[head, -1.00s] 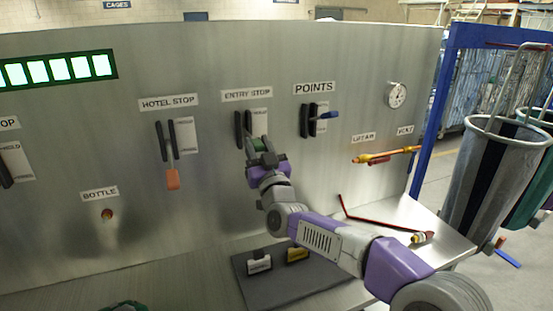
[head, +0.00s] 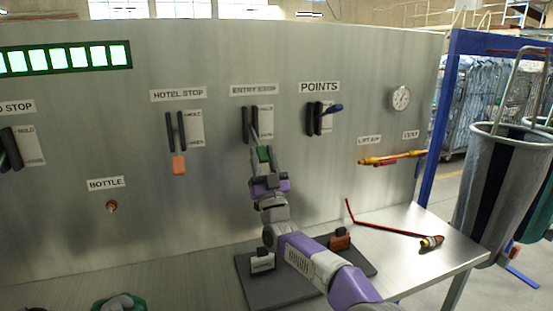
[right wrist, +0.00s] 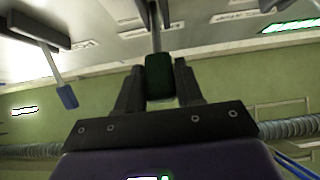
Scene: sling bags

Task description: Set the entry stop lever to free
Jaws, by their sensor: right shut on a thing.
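The entry stop lever (head: 264,154) has a green grip on a metal rod and hangs downward from a dark bracket under its label on the steel panel. My right gripper (head: 263,163) is shut on the green grip from below. In the right wrist view the green grip (right wrist: 159,78) sits between the two dark fingers of the right gripper (right wrist: 160,90). The white plate (head: 266,119) beside the lever is too small to read. My left gripper does not show.
The orange-handled hotel stop lever (head: 179,166) hangs to the left. The blue-handled points lever (head: 332,108) sticks out to the right. Yellow-orange handles (head: 392,159) project farther right. Below, a dark mat (head: 280,289) with small blocks and a red rod (head: 385,230) lie on the table.

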